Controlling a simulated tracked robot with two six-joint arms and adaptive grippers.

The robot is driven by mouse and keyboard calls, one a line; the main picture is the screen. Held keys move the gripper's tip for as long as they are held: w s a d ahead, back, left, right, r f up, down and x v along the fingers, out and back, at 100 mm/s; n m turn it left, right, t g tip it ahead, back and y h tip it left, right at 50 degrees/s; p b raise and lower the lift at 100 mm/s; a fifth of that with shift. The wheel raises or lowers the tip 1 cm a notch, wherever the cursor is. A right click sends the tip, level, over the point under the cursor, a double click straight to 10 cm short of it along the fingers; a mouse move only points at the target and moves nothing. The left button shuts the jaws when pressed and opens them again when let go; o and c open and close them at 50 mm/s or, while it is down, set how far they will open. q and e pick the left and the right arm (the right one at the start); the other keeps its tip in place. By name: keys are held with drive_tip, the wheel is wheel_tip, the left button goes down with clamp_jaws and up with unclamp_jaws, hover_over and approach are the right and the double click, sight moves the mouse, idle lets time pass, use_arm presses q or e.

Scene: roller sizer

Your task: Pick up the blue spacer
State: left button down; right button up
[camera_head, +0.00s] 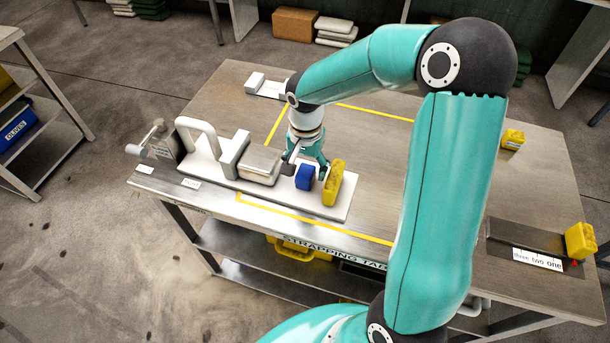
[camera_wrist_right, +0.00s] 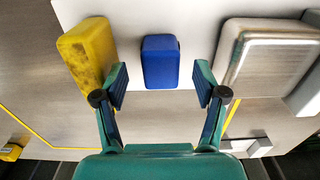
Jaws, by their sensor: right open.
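The blue spacer (camera_head: 304,177) stands on the white base plate (camera_head: 215,172) of the roller sizer, between the metal block (camera_head: 259,165) and the yellow block (camera_head: 333,183). In the right wrist view the blue spacer (camera_wrist_right: 160,62) lies ahead of my right gripper (camera_wrist_right: 160,88), centred between its two fingers. My right gripper (camera_head: 303,168) is open and empty, close above the plate beside the spacer, and partly hides what is behind it. The spacer is not between the pads; it sits just beyond the fingertips. My left gripper is not in view.
The yellow block (camera_wrist_right: 88,52) and metal block (camera_wrist_right: 268,62) flank the spacer closely. A white handle (camera_head: 197,135) rises at the plate's left end. Another yellow block (camera_head: 580,240) stands near a labelled tray (camera_head: 535,260) at the right. The table's middle is bare.

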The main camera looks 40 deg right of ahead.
sight(306, 171)
drive_tip(key=shift+w+d+f, duration=0.1)
drive_tip(key=shift+f, duration=1.85)
drive_tip(key=c, duration=1.2)
